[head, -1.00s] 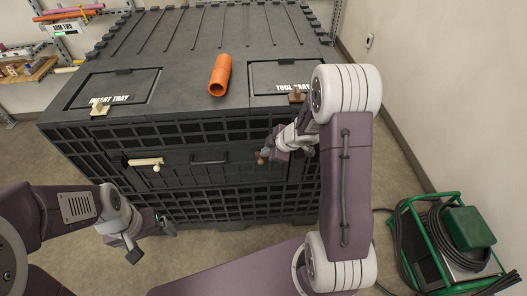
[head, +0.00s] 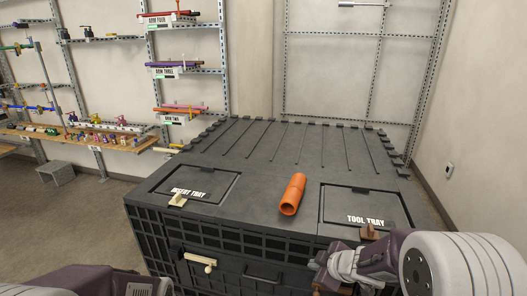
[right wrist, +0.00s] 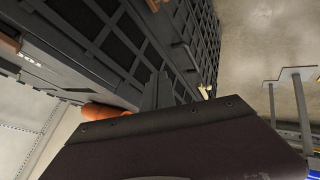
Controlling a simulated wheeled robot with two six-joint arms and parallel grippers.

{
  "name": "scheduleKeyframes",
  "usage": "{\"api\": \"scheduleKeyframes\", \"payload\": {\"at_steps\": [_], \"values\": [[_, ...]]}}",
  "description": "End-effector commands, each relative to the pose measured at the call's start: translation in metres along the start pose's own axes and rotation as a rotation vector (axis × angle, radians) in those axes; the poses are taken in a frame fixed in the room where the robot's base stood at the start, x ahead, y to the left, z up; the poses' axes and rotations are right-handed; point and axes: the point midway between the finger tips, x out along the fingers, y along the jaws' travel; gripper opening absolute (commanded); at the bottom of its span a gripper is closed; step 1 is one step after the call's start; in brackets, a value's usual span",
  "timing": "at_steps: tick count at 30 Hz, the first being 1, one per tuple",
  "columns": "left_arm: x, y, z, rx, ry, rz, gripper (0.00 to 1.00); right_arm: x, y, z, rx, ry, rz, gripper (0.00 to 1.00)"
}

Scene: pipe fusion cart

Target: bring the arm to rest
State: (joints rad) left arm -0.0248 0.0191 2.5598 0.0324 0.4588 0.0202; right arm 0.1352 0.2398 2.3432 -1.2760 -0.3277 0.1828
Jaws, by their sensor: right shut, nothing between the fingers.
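My right gripper (head: 322,272) is low in the head view, in front of the cart's front face below the tool tray lid. It is shut with nothing in it, and part of it is cut off or hidden by the arm. Of my left arm, only links show at the bottom left of the head view; its fingers are out of the picture. The dark grey cart (head: 265,150) stands ahead. An orange pipe piece (head: 292,194) lies on its top between the two lids, and orange also shows in the right wrist view (right wrist: 100,110).
The insert tray lid (head: 200,184) and the tool tray lid (head: 362,203) lie closed. A pale handle (head: 200,261) sticks out from the cart's front. Shelves with tools and fittings (head: 85,138) line the left wall. Open floor lies left of the cart.

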Motion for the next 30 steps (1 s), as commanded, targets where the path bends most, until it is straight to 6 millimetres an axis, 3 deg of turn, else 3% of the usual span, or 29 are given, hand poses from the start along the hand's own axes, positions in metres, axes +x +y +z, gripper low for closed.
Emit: {"api": "scheduleKeyframes", "payload": {"at_steps": [2, 5, 10, 12, 15, 30], "values": [[0.000, 0.000, 0.000, 0.000, 0.000, 0.000, 0.85, -0.013, -0.001, 0.001, 0.148, -0.062, 0.065, 0.00], [0.000, 0.000, 0.000, 0.000, 0.000, 0.000, 0.85, -0.032, -0.017, 0.023, 0.395, -0.186, 0.109, 0.00], [0.000, 0.000, 0.000, 0.000, 0.000, 0.000, 0.85, -0.063, -0.086, 0.073, 0.826, -0.450, 0.045, 0.00], [0.000, 0.000, 0.000, 0.000, 0.000, 0.000, 0.85, -0.071, -0.115, 0.083, 0.949, -0.539, -0.008, 0.00], [0.000, 0.000, 0.000, 0.000, 0.000, 0.000, 0.85, -0.081, -0.139, 0.087, 1.039, -0.617, -0.067, 0.00], [0.000, 0.000, 0.000, 0.000, 0.000, 0.000, 0.85, -0.084, -0.144, 0.089, 1.031, -0.640, -0.085, 0.00]]}}
